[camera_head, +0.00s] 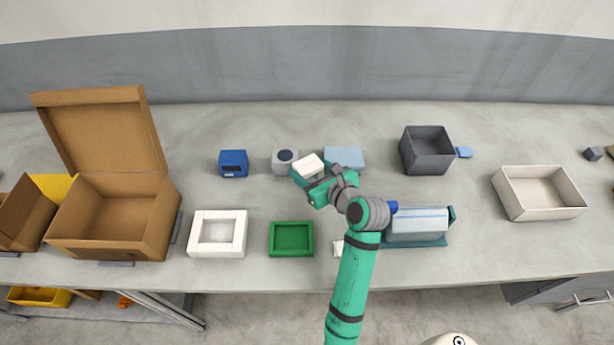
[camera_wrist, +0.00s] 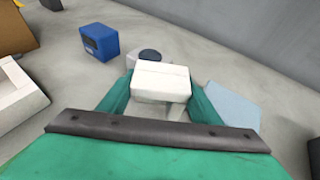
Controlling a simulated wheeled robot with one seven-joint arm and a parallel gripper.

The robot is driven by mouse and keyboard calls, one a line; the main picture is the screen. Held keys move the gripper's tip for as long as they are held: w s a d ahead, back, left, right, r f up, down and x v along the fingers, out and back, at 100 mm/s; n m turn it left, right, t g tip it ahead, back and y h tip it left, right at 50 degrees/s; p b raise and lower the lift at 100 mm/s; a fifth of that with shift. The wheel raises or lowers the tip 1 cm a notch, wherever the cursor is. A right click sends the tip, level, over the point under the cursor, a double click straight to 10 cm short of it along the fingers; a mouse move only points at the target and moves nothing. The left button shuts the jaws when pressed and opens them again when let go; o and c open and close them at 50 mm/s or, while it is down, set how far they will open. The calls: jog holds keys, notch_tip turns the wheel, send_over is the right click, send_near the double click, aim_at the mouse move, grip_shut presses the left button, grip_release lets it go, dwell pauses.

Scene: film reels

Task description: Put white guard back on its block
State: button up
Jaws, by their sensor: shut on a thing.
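The white guard (camera_head: 309,164), a small white box-like piece, is held between the teal fingers of my gripper (camera_head: 306,174). In the wrist view the guard (camera_wrist: 161,80) sits between both fingers, its broad top face showing. A light grey block (camera_head: 285,162) with a dark round top stands on the table just left of the held guard. In the wrist view this block (camera_wrist: 151,56) is partly hidden behind the guard. A blue block (camera_head: 233,163) with a dark front panel stands farther left. I cannot tell from markings which block is the guard's.
A light blue flat piece (camera_head: 344,157) lies right of my gripper. Nearer the front are a white tray (camera_head: 240,236) and a green tray (camera_head: 292,253). An open cardboard box (camera_head: 105,238) stands left, a dark grey bin (camera_head: 427,164) right. The table behind the blocks is clear.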

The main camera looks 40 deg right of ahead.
jog(key=shift+f, duration=1.55)
jog(key=shift+f, duration=0.15)
jog(key=o, duration=1.2)
jog(key=shift+c, duration=0.2)
